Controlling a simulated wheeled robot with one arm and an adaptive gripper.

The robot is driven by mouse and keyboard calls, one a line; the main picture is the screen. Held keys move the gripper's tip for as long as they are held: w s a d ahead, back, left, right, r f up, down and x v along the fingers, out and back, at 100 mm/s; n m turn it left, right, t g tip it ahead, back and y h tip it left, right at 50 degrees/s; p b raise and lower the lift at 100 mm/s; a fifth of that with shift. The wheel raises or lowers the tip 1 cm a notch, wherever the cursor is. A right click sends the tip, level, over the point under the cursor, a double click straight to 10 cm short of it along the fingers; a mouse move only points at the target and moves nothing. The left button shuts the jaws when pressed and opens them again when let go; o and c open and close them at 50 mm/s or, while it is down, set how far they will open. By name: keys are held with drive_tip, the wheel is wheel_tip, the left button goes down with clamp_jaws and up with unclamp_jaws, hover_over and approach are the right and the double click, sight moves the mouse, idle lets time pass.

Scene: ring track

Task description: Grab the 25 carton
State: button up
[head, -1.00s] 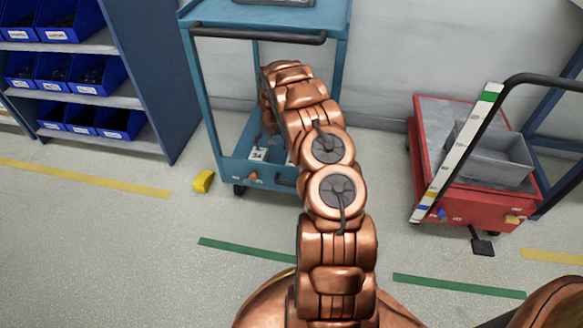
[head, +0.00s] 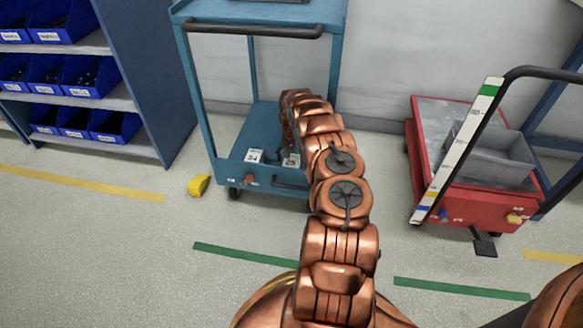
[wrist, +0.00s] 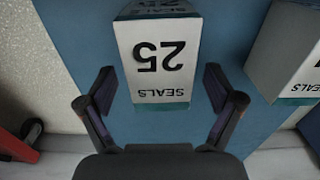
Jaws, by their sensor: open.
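The 25 carton (wrist: 158,62) is white with a teal edge and the word SEALS, upside down in the wrist view. In the head view the 25 carton (head: 291,160) stands on the lower shelf of a blue cart (head: 228,168), partly behind my arm. My gripper (wrist: 158,92) is open, one finger on either side of the carton's near end in the wrist picture. I cannot tell whether the fingers touch it.
The 24 carton (head: 254,156) stands left of the 25 carton; it also shows at the right of the wrist view (wrist: 288,52). A red cart (head: 470,200) stands at the right. A yellow block (head: 199,185) lies on the floor by the blue cart.

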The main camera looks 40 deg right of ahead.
wheel_tip(320, 180, down, 4)
drive_tip(key=shift+a+r+b, duration=0.1)
drive_tip(key=shift+r+b, duration=0.15)
drive_tip(key=shift+b, duration=0.3)
drive_tip(key=c, duration=1.3)
